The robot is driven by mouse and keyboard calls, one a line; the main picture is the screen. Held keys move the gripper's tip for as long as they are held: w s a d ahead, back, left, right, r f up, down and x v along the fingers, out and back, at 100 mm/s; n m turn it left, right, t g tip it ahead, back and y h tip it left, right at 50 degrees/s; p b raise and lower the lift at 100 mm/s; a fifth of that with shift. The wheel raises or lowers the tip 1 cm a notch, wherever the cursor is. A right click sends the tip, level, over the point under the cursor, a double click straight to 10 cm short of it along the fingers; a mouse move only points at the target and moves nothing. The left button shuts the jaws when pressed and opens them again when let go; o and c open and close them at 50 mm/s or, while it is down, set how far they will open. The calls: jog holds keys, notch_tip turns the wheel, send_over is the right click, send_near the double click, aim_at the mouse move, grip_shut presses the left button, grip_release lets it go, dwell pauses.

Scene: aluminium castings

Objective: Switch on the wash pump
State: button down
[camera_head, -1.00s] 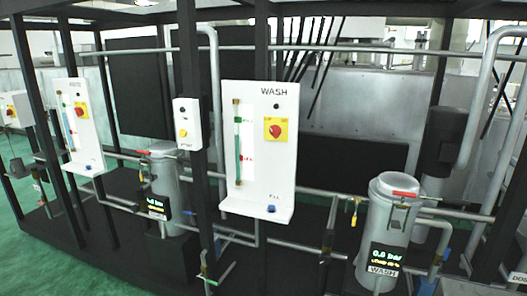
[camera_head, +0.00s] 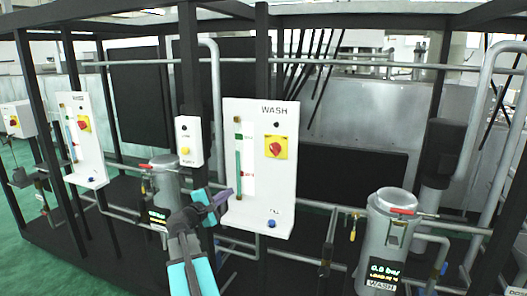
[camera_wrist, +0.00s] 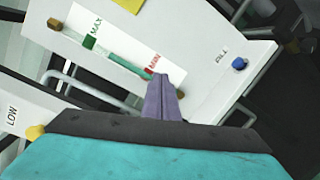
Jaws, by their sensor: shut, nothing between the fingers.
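The white WASH panel (camera_head: 258,215) stands upright in the middle of the head view. It carries a red rotary knob on a yellow plate (camera_head: 275,148), a small black dot above it, a green sight tube (camera_head: 238,160) on the left, and a blue FILL knob (camera_head: 272,223) on the bottom ledge. My gripper (camera_head: 224,197) is shut and empty, in front of the panel's lower left edge. In the wrist view, the closed fingers (camera_wrist: 163,82) point at the sight tube near the red MIN mark (camera_wrist: 152,65). There the FILL knob (camera_wrist: 239,63) is to the right; the red knob is out of frame.
A metal canister marked WASH (camera_head: 390,235) with a lit bar display and red-handled valve stands right. Another gauge panel (camera_head: 85,140) is farther left. Pipes cross behind.

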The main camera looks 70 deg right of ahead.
aim_at(274, 149)
jog(key=s+d+r+g+h, duration=0.1)
jog(key=s+d+r, duration=0.2)
jog(key=r, duration=0.7)
jog(key=shift+s+r+h+p, duration=0.3)
jog(key=shift+s+h, duration=0.1)
jog(key=shift+s, duration=0.25)
jog(key=shift+d, duration=0.25)
jog(key=d+p, duration=0.1)
jog(key=d, duration=0.2)
jog(key=s+d+r+p, duration=0.1)
jog(key=d, duration=0.2)
jog(key=d+p, duration=0.2)
jog(key=d, duration=0.2)
jog(key=shift+s+r, duration=0.15)
jog(key=shift+s, duration=0.1)
jog(key=shift+s+a+r+p, duration=0.15)
jog(key=shift+s+r+p, duration=0.2)
jog(key=shift+s, duration=0.15)
jog(key=shift+s+a+r+p, duration=0.1)
jog(key=shift+s+r+p, duration=0.2)
jog(key=shift+s, duration=0.2)
jog(key=shift+s+d+r+p, duration=0.1)
jog(key=shift+s+r+p, duration=0.1)
jog(key=shift+s, duration=0.2)
jog(key=shift+s+r+p, duration=0.1)
jog(key=shift+s+p, duration=0.1)
jog(key=shift+s, duration=0.15)
